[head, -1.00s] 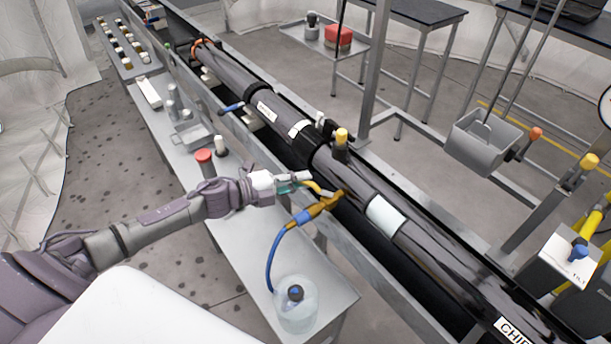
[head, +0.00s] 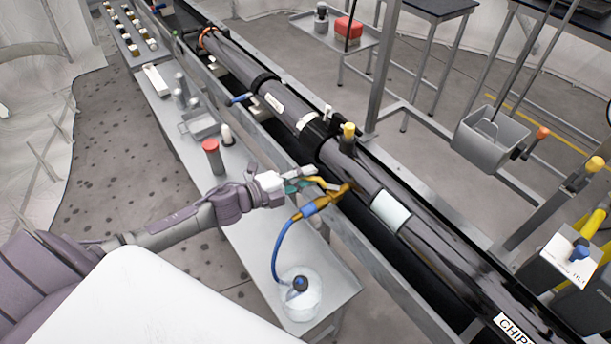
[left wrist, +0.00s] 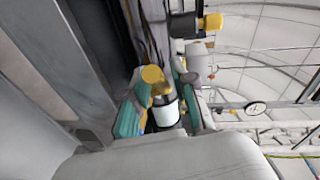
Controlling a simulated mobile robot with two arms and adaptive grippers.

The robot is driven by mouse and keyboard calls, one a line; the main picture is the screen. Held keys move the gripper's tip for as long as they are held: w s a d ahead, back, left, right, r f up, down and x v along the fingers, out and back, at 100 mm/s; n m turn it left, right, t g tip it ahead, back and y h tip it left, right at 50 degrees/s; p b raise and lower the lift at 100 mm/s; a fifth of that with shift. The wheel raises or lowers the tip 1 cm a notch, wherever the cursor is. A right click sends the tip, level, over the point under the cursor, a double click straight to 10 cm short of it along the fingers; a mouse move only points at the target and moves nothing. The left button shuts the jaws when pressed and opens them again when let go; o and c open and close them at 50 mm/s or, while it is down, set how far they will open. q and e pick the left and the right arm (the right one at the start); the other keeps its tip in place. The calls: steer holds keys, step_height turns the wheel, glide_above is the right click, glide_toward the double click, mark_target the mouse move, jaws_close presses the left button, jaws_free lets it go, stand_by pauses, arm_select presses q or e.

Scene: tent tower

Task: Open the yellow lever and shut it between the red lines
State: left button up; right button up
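The yellow lever (head: 325,183) is on a brass valve (head: 327,200) at the side of the long dark tube (head: 362,190). A blue hose (head: 276,245) runs from the valve to a clear jug (head: 299,300). My left gripper (head: 305,179) is at the lever's near end. In the left wrist view the lever's yellow end (left wrist: 152,75) shows between the teal finger pads (left wrist: 155,102), which stand apart; contact is unclear. A white cylindrical part (left wrist: 166,114) is also between them. I cannot make out red lines. My right gripper is not in view.
A metal bench (head: 245,215) along the tube carries a red-capped container (head: 211,155), a small tray (head: 200,125) and bottles. A yellow-topped knob (head: 348,137) stands up from the tube just beyond my gripper. A grey bucket (head: 490,140) hangs at right.

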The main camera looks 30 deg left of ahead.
arm_select(q)
steer(key=shift+o, duration=0.4)
steer(key=v, duration=1.2)
stand_by(6.4)
